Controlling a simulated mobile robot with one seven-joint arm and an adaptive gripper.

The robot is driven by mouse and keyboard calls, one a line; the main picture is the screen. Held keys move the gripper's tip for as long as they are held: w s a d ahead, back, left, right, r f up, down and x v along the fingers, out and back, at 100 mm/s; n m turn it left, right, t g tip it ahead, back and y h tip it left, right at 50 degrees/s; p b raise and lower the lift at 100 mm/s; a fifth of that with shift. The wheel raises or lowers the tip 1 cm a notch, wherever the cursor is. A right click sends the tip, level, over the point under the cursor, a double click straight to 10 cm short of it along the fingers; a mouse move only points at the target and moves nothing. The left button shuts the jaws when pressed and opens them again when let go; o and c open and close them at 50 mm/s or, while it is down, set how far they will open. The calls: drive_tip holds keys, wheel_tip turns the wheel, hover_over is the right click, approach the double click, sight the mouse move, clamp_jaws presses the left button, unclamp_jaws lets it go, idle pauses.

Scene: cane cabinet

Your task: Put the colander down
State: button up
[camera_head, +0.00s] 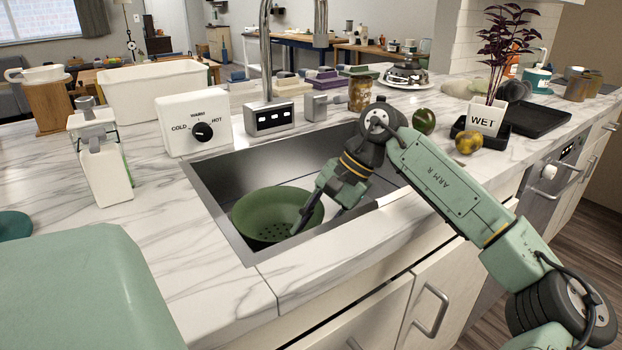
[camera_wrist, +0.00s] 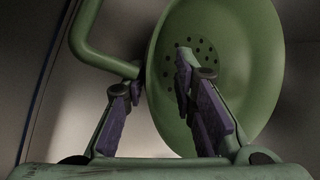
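The green colander (camera_head: 257,222), with drain holes in its bottom, sits inside the sink (camera_head: 232,165) at its near left part. It looks roughly level; its contact with the sink floor is hidden. My gripper (camera_head: 315,217) reaches down into the sink at the colander's right side. In the wrist view, the colander (camera_wrist: 245,75) shows its inside and a looped handle (camera_wrist: 88,45). My gripper (camera_wrist: 155,82) has its two purple-padded fingers apart, one by the handle outside the rim, the other in front of the bowl's inside. A gap shows between the fingers.
A faucet (camera_head: 265,50) and a hot/cold dial box (camera_head: 195,122) stand behind the sink. A soap bottle (camera_head: 103,165) stands to the left. A jar (camera_head: 360,92), fruit (camera_head: 468,142) and a WET planter (camera_head: 485,118) are to the right. The marble counter (camera_head: 180,215) left of the sink has free room.

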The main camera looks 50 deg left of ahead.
drive_tip(key=v, duration=1.1)
drive_tip(key=shift+w+r+b, duration=0.15)
drive_tip(key=shift+r+b, duration=0.2)
drive_tip(key=shift+b, duration=0.05)
drive_tip(key=shift+c, duration=0.4)
